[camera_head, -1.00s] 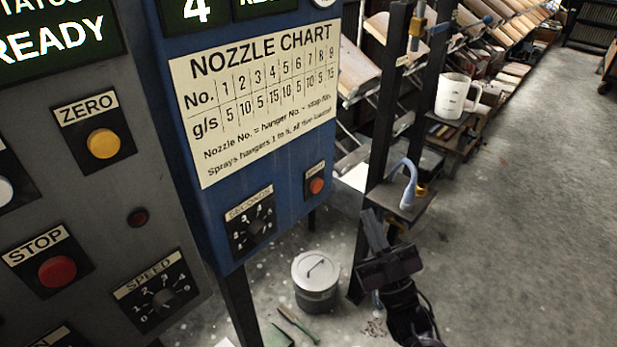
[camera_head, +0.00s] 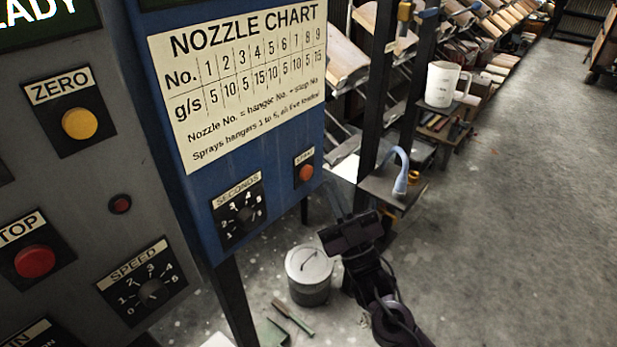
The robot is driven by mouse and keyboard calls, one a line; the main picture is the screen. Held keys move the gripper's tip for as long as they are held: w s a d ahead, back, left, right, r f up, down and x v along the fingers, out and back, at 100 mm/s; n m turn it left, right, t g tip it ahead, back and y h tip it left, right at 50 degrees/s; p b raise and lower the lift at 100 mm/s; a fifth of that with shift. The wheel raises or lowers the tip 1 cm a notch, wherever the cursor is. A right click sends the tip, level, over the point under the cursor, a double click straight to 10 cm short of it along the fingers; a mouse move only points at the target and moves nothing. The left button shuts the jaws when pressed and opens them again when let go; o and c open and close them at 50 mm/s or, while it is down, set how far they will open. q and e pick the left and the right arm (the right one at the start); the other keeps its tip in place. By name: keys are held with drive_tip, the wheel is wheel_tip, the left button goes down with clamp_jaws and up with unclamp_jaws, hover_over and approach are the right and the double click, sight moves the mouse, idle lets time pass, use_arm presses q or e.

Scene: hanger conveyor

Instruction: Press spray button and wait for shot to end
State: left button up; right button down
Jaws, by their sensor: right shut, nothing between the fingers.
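The spray button (camera_head: 306,172) is a small orange-red button on a black plate at the lower right of the blue panel. Its label is blurred. My right gripper (camera_head: 333,193) is shut and empty. Its fingertips are a little below and to the right of the button, and they look apart from it. My left gripper is not in view.
A seconds dial (camera_head: 240,211) sits left of the button. The nozzle chart (camera_head: 240,85) is above it. The grey panel carries a yellow zero button (camera_head: 79,123), a red stop button (camera_head: 35,261) and a speed dial (camera_head: 149,291). A lidded pot (camera_head: 309,270) stands on the floor. A white mug (camera_head: 440,84) is on a shelf.

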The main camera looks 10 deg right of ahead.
sight(311, 167)
drive_tip(key=shift+w+a, duration=0.7)
drive_tip(key=shift+w, duration=0.15)
idle(0.8)
drive_tip(key=shift+w+b, duration=0.1)
drive_tip(key=shift+b, duration=0.25)
idle(0.4)
drive_tip(key=shift+w+a, duration=0.25)
drive_tip(key=shift+w+a, duration=0.25)
drive_tip(key=shift+w, duration=0.05)
idle(0.9)
idle(0.3)
drive_tip(key=shift+s+d, duration=0.5)
drive_tip(key=shift+s, duration=0.2)
